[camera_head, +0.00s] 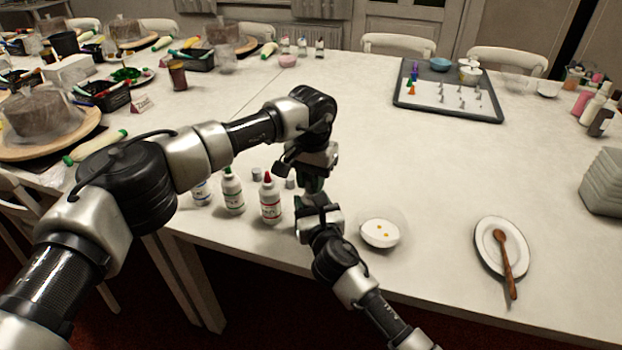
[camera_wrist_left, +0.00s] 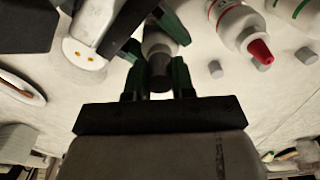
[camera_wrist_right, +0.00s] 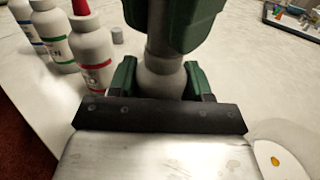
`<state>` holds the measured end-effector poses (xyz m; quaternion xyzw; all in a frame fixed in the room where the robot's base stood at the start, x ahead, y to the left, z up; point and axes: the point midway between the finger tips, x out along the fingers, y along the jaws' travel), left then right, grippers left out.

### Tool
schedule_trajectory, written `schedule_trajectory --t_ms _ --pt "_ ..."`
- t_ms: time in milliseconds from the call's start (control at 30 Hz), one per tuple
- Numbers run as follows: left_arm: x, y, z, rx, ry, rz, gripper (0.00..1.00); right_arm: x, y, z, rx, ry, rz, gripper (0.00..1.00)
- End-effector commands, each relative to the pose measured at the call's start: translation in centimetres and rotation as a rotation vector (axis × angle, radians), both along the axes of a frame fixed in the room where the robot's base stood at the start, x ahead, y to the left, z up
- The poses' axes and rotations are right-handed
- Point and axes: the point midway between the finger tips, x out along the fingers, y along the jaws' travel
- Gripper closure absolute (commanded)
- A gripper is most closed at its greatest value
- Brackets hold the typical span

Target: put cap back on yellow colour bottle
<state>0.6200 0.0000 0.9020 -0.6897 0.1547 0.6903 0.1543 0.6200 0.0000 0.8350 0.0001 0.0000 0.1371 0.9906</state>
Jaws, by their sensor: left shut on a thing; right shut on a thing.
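The white colour bottle (camera_wrist_right: 160,82) stands between the green fingers of my right gripper (camera_wrist_right: 163,80), which is shut on it. My left gripper (camera_wrist_left: 158,80) is shut on a grey cap (camera_wrist_left: 160,72) directly above the bottle, which also shows in the left wrist view (camera_wrist_left: 158,42). The cap is in line with the bottle's top; I cannot tell whether it is fully seated. In the head view my left gripper (camera_head: 312,178) is above my right gripper (camera_head: 314,205), and they hide the bottle. Its yellow label is not visible.
A red-tipped bottle (camera_head: 270,203), a green-marked bottle (camera_head: 232,195) and a blue-marked bottle (camera_head: 201,192) stand to the left. Loose grey caps (camera_head: 257,174) lie behind them. A bowl with yellow drops (camera_head: 380,233) is close on the right.

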Motion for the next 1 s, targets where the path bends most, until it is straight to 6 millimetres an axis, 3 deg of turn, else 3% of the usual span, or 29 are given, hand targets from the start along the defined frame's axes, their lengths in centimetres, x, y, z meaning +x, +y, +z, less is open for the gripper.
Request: schedule_trajectory --t_ms 67,100,267,667,1000 --pt "0.1 0.0 0.0 0.000 -0.002 0.003 0.97 0.0 0.0 -0.1 0.000 0.001 0.000 1.00" --pt "0.1 0.0 0.0 0.000 -0.002 0.003 0.71 0.0 0.0 -0.1 0.000 0.001 0.000 1.00" --pt "0.0 0.0 0.0 0.000 -0.001 0.004 0.47 0.0 0.0 -0.1 0.000 0.001 0.000 1.00" --pt "0.1 0.0 1.0 0.000 -0.002 0.005 0.46 0.0 0.0 -0.1 0.000 0.001 0.000 1.00" --pt "0.1 0.0 7.8 0.000 -0.003 0.005 0.46 0.0 0.0 -0.1 0.000 0.001 0.000 1.00"
